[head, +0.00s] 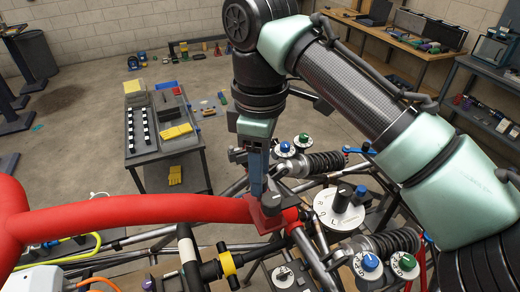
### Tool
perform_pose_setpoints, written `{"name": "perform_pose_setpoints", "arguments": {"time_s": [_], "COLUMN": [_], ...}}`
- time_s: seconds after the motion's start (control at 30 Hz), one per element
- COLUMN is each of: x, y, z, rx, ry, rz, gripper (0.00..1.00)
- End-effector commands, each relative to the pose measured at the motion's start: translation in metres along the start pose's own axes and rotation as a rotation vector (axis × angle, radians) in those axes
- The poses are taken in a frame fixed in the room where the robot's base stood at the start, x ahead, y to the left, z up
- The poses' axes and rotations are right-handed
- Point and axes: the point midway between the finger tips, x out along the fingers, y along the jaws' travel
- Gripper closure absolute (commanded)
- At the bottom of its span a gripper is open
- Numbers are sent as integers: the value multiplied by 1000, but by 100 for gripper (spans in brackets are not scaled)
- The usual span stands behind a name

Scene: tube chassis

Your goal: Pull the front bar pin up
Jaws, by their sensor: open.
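A thick red bar (140,215) crosses the lower left and ends in a red bracket (266,216) near the middle of the chassis. A small dark grey knob (269,199) stands on this bracket and looks like the top of the front bar pin. The pin's shaft is hidden. My gripper (258,188) points down from above, with its blue-grey fingers right at the knob. The fingers overlap one another in this view. It is open, and I cannot tell whether the fingers touch the knob.
The tube chassis (320,245) spreads below, with a white dial (340,212), black springs (313,165) and blue and green knobs close to my gripper. A black cart (165,135) with yellow gloves stands behind. Workbenches line the back right. Open floor lies at the left.

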Motion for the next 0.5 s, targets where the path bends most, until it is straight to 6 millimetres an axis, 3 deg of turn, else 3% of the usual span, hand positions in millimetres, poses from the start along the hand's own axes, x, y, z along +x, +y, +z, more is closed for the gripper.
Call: {"name": "perform_pose_setpoints", "arguments": {"time_s": [0.17,0.5], "x": [-23,-95], "y": [0,0], "z": [-1,1], "rx": [-1,2], "ry": [2,-3], "rz": [4,7], "gripper": [54,54]}}
